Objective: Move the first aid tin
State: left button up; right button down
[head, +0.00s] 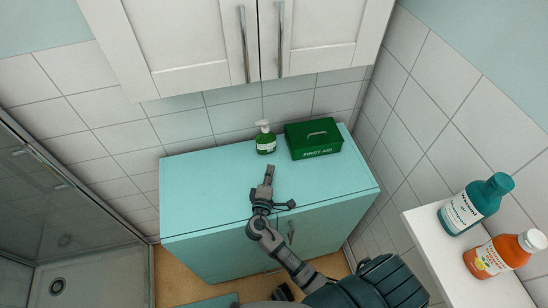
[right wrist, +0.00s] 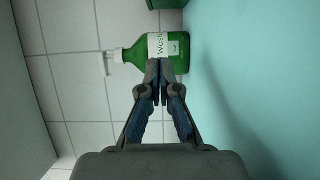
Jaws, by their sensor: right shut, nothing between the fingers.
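The first aid tin (head: 313,139) is a green box with a handle on its lid and white "FIRST AID" lettering. It sits on the teal cabinet top (head: 205,185), toward the back right. A green edge, likely the tin, shows at the top of the right wrist view (right wrist: 166,3). My right gripper (head: 269,170) is shut and empty above the cabinet top, in front of the green pump bottle and left of the tin, apart from the tin. In the right wrist view its fingertips (right wrist: 160,66) overlap the bottle; contact cannot be told. My left gripper is not in view.
A green pump bottle (head: 265,138) labelled "Wash" stands just left of the tin. White wall cupboards (head: 190,45) hang above. A white shelf (head: 440,255) at right holds a teal bottle (head: 475,203) and an orange bottle (head: 500,254). The cabinet top's left is clear.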

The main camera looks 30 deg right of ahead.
aim_at(291, 149)
jog(key=x, duration=0.8)
jog(key=shift+w+d+p, duration=0.25)
jog(key=shift+d+p, duration=0.05)
jog(key=d, duration=0.1)
jog(key=s+d, duration=0.1)
jog(key=d, duration=0.1)
jog(key=shift+s+d+r+p, duration=0.1)
jog(key=shift+s+r+p, duration=0.05)
jog(key=shift+p, duration=0.25)
jog(key=shift+s+d, duration=0.15)
jog(key=shift+d, duration=0.1)
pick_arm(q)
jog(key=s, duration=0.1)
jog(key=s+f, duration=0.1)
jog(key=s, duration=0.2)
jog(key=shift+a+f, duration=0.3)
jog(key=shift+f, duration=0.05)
pick_arm(e)
jog(key=shift+d, duration=0.1)
jog(key=shift+s+d, duration=0.4)
jog(key=shift+d, duration=0.45)
